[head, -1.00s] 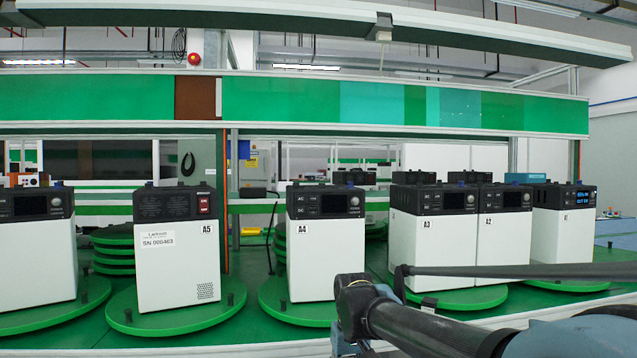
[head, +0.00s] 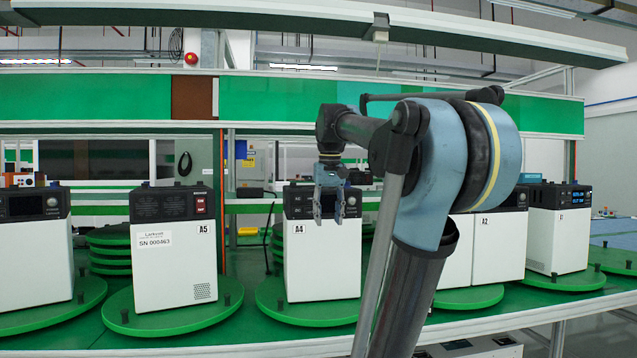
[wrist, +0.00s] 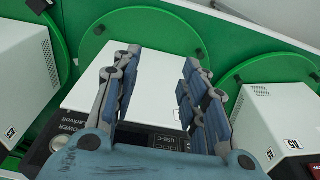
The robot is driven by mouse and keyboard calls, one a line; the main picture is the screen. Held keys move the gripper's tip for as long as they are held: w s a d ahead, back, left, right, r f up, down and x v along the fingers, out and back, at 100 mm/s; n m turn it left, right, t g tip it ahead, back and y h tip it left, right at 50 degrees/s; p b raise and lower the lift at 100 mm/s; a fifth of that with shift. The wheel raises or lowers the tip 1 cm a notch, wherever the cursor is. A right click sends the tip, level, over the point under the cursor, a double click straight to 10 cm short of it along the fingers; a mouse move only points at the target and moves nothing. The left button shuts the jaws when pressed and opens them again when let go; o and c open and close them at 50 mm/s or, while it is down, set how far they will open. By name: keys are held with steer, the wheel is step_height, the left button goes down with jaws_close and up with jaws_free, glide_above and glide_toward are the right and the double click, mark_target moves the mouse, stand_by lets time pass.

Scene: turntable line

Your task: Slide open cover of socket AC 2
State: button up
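My gripper (head: 329,218) hangs fingers down in front of the upper part of unit A4 (head: 315,262), a white box with a black control panel. The two blue-grey fingers are apart with nothing between them. In the wrist view my gripper (wrist: 158,65) is open over the white body of the unit (wrist: 148,85). Part of its black panel (wrist: 165,140), with POWER and USB-C lettering, shows between and beside the finger bases. The fingers hide part of that panel in both views. I cannot make out a socket cover or an AC 2 label.
Unit A5 (head: 174,262) stands to the left of A4, and unit A2 (head: 498,250) to the right. Another unit (head: 556,240) is at the far right. Each sits on a green turntable (head: 285,308). My arm hides much of the unit between A4 and A2.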

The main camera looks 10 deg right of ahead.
steer(key=w+r, duration=0.5)
steer(key=r, duration=0.4)
steer(key=w+r+g, duration=0.1)
steer(key=w+r, duration=0.4)
steer(key=r, duration=0.4)
steer(key=w+r, duration=0.5)
steer(key=r, duration=0.4)
steer(key=shift+w+r, duration=0.15)
steer(key=shift+w, duration=0.1)
steer(key=shift+a, duration=0.1)
steer(key=shift+f, duration=8.7)
jaws_close()
